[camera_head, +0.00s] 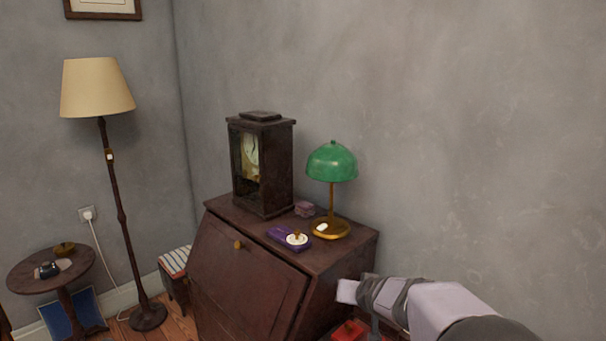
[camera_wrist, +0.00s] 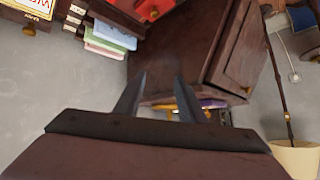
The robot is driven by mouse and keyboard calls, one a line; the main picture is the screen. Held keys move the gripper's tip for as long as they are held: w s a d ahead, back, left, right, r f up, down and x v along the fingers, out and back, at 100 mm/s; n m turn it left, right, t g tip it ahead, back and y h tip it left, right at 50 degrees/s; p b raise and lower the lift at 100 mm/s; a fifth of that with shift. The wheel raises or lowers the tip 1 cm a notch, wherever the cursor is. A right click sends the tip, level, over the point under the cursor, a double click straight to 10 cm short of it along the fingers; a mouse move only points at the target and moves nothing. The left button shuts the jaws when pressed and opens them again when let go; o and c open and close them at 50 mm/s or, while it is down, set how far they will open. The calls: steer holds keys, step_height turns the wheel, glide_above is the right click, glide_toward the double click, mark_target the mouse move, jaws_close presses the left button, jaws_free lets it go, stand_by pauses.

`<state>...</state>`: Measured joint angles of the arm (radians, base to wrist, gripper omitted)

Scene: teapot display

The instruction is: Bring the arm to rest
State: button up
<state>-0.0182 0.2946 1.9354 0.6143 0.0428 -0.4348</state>
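My arm (camera_head: 440,305) reaches in from the lower right in the head view, to the right of the dark wooden bureau (camera_head: 250,290). In the wrist view my gripper (camera_wrist: 156,88) has its two dark fingers spread apart, with nothing seen held between them. The bureau shows beyond the fingers in the wrist view (camera_wrist: 180,55), which looks turned over. The gripper's fingers cannot be made out clearly in the head view.
On the bureau stand a dark glazed case (camera_head: 262,165), a green lamp (camera_head: 332,163), a purple cloth (camera_head: 281,236) and a small white lid-like piece (camera_head: 297,239). Red items (camera_head: 347,331) lie below my arm. A floor lamp (camera_head: 96,88) and round table (camera_head: 30,272) stand left.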

steer(key=s+d+f+n+g+p, duration=0.1)
steer(key=s+f+g, duration=0.15)
steer(key=s, duration=0.95)
steer(key=s+f+g+p, duration=0.15)
steer(key=s+g, duration=0.25)
steer(key=s, duration=0.8)
steer(key=s+d+f+n+g+p, duration=0.1)
steer(key=s+f+g, duration=0.25)
steer(key=s, duration=0.75)
step_height(320, 180, up, 16)
steer(key=p, duration=1.6)
steer(key=s+a+f+g+b, duration=0.1)
steer(key=s+a+f+b, duration=0.1)
steer(key=f+b, duration=1.55)
steer(key=s+a+f+n+g+b, duration=0.1)
steer(key=s+a+f+b, duration=0.15)
steer(key=f+b, duration=1.55)
steer(key=s+a+f+g+b, duration=0.1)
steer(key=a+f+b, duration=0.2)
steer(key=f+b, duration=1.5)
steer(key=w+d+f+t+b, duration=0.1)
steer(key=w+d+f+b, duration=0.1)
steer(key=f+b, duration=1)
steer(key=w+d+f+m+t+b, duration=0.1)
steer(key=d+f+b, duration=0.4)
steer(key=f+b, duration=0.8)
steer(key=shift+w+t+h, duration=0.3)
steer(key=shift+w+t, duration=0.2)
steer(key=shift+w, duration=0.6)
steer(key=shift+d, duration=0.1)
